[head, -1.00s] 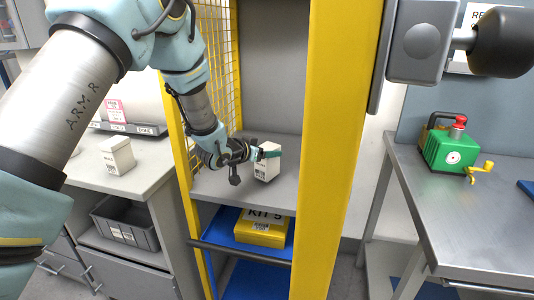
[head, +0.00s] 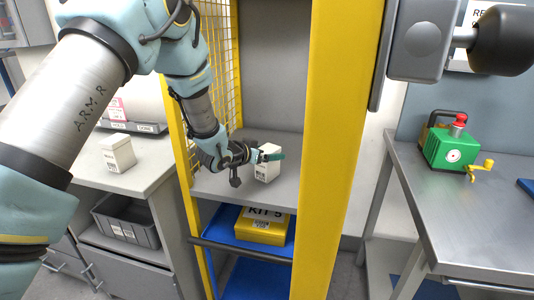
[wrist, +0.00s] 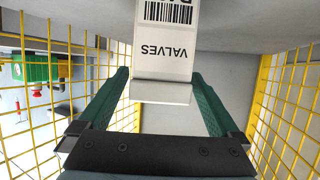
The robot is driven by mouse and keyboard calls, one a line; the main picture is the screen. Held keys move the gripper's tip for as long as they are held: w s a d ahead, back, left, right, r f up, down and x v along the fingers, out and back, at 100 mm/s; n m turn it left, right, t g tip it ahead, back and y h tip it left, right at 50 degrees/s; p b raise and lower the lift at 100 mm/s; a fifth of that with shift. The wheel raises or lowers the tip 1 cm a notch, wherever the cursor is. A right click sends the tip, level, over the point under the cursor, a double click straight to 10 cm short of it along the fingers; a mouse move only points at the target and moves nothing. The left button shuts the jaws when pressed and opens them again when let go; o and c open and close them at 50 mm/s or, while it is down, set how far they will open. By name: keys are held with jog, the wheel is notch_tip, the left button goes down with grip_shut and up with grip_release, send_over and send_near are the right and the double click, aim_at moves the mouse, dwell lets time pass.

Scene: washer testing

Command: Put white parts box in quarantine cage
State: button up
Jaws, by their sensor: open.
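A white parts box (head: 267,165) stands upright on the grey upper shelf (head: 228,186) inside the yellow-framed cage (head: 327,150). In the wrist view the white box (wrist: 163,60) shows a label reading "VALVES" and a barcode. My gripper (head: 270,156) reaches into the cage at the box. In the wrist view my gripper (wrist: 163,95) is open, one green finger on each side of the box, with gaps visible between the fingers and the box.
Another white box (head: 117,154) stands on the left counter, above a grey bin (head: 126,220). A yellow "KIT 5" box (head: 262,225) is on the blue lower shelf. Yellow mesh (head: 216,65) closes the cage's left side. A green device (head: 449,149) stands on the right bench.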

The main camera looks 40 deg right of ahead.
jog(key=b+v, duration=0.3)
jog(key=v, duration=0.9)
jog(key=shift+a, duration=0.1)
